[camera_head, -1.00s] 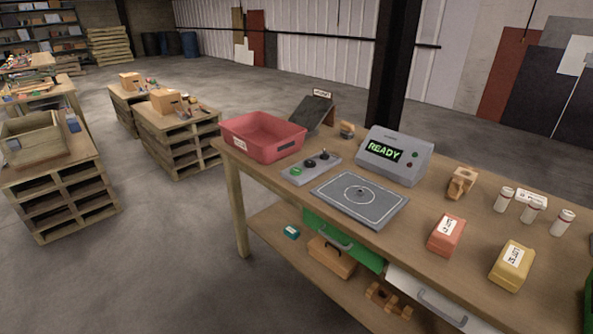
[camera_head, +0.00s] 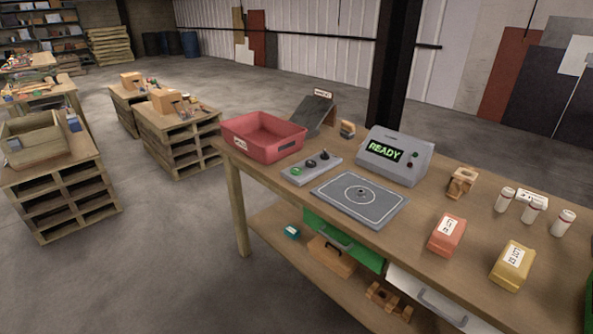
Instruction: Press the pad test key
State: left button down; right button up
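A grey pad (camera_head: 360,199) with a white outline and circle lies flat on the workbench. A small dark spot sits at the circle's centre. Behind it stands a grey detector box (camera_head: 395,156) whose screen (camera_head: 384,150) reads READY in green, with small buttons at its right side. Left of the pad is a grey key panel (camera_head: 311,168) with one green key (camera_head: 296,170) and two dark controls. Which of these is the pad test key, I cannot tell. Neither of my grippers is in view.
A red bin (camera_head: 263,137) stands at the bench's left end, with a dark sloped ramp (camera_head: 314,113) behind it. A red block (camera_head: 447,235), a yellow block (camera_head: 512,265), a wooden piece (camera_head: 462,182) and white cylinders (camera_head: 505,199) stand to the right. Green and white drawers hang below.

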aim_at(295, 170)
jog(key=u, duration=1.7)
jog(key=i, duration=1.6)
jog(key=z, duration=3.75)
